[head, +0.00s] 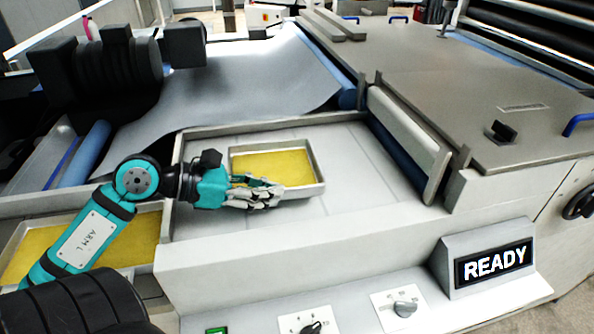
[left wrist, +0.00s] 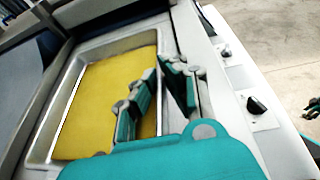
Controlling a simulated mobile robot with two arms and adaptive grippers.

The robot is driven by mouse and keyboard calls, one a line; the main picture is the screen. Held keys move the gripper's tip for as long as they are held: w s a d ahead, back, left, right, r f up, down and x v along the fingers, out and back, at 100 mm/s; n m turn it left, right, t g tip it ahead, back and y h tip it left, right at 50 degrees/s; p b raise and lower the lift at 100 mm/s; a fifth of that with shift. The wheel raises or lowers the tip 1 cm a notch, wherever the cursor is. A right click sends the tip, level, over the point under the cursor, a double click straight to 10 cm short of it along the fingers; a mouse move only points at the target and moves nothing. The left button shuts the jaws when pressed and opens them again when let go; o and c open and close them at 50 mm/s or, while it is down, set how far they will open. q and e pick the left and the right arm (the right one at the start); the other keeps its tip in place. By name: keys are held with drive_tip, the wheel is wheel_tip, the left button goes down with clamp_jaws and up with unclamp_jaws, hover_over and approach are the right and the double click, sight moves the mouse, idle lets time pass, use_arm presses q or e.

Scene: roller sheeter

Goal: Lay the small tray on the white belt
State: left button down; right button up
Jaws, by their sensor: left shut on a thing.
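The small tray (head: 316,187) is a shallow metal tray with a yellow sheet (head: 275,167) in it. It is over the white belt (head: 345,155), inside the raised frame; I cannot tell whether its underside touches the belt. My left gripper (head: 268,197) is shut on the tray's near rim, with its fingers over that edge. In the left wrist view, the tray (left wrist: 52,118) lies to the left of the left gripper's fingers (left wrist: 163,78), and my teal gripper body hides its near corner. My right gripper is not in view in the head view.
A raised frame wall (head: 300,250) borders the belt in front. Another yellow sheet (head: 130,240) lies at lower left. Behind are a sloping metal sheet (head: 240,80) and a dark roll (head: 108,70). A READY sign (head: 494,263) stands at the front right.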

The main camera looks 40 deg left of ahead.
sight(298, 180)
use_arm(q)
drive_tip(key=w, duration=0.3)
drive_tip(key=w+p, duration=0.1)
drive_tip(key=w, duration=0.2)
drive_tip(key=w+p, duration=0.1)
drive_tip(key=w, duration=0.2)
drive_tip(key=shift+w+a+f, duration=0.15)
drive_tip(key=shift+f, duration=0.1)
drive_tip(key=shift+w+f, duration=0.15)
drive_tip(key=shift+w, duration=0.2)
drive_tip(key=shift+w+f, duration=0.1)
drive_tip(key=shift+f, duration=0.05)
wheel_tip(298, 180, down, 3)
drive_tip(key=shift+r+p, duration=0.1)
drive_tip(key=shift+p, duration=0.8)
drive_tip(key=shift+f, duration=0.25)
drive_tip(key=c, duration=1.5)
unclamp_jaws()
drive_tip(key=shift+f, duration=0.15)
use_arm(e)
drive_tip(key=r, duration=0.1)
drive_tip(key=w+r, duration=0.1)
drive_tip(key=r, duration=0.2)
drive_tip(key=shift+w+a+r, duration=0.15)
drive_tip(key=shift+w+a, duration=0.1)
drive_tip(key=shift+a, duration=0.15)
